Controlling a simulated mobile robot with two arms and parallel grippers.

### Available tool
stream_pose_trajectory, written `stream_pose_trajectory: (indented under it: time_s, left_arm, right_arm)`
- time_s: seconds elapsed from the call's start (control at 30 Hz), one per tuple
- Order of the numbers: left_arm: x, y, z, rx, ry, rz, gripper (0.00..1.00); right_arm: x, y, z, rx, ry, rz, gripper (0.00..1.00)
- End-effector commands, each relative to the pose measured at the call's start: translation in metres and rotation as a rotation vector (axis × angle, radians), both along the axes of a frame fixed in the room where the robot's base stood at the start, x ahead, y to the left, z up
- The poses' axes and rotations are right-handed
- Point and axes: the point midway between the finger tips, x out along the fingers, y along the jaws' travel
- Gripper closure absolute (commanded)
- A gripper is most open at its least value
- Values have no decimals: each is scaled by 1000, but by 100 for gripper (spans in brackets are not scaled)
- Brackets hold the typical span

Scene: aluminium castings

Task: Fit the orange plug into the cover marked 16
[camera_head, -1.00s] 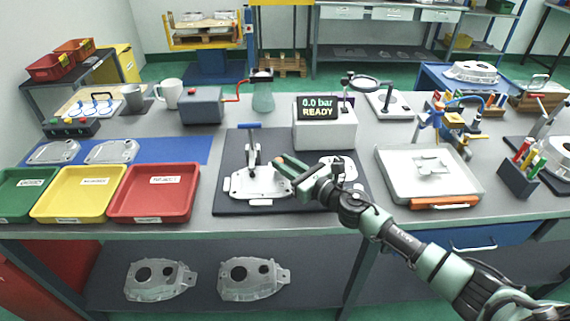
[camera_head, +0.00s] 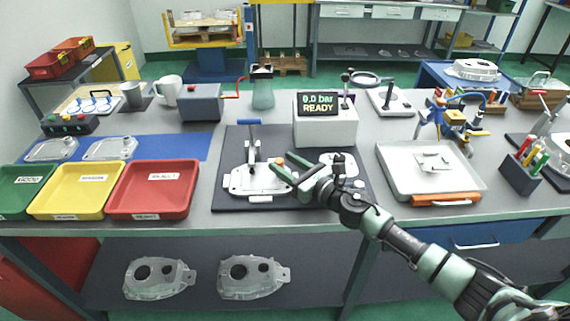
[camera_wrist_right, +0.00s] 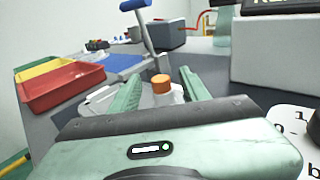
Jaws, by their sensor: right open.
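The orange plug (camera_head: 278,161) stands on the right part of a pale metal cover (camera_head: 250,188), which lies under a blue-handled clamp (camera_head: 253,150) on the dark mat. In the right wrist view, the plug (camera_wrist_right: 161,83) sits upright on a whitish round port, between my spread green fingers. I cannot tell how deep it is seated. My right gripper (camera_head: 280,161) is open, its fingers on either side of the plug with gaps; it also shows in the right wrist view (camera_wrist_right: 160,78). The number on the clamped cover is not readable. My left gripper is not in view.
A white box with a READY display (camera_head: 325,132) stands behind my right gripper. A pale plate (camera_head: 345,160) lies close to its right. Red (camera_head: 155,205) and yellow (camera_head: 75,205) trays stand left of the mat. A pale tray (camera_head: 405,187) stands right.

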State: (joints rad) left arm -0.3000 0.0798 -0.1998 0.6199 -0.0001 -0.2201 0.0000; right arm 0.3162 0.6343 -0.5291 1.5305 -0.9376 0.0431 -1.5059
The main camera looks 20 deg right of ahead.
Motion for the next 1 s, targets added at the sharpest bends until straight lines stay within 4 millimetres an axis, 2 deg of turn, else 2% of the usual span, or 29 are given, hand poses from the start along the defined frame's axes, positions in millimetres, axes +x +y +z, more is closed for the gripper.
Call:
stream_pose_trajectory:
  time_s: [0.3, 0.5, 1.0]
  left_arm:
    - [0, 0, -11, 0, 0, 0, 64]
    - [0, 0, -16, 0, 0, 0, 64]
    - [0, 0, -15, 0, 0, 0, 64]
  right_arm:
    - [-46, -21, -1, -3, 3, 1, 54]
    - [-65, -31, 2, -2, 1, -1, 54]
    - [-68, -32, 3, 0, 1, 0, 54]
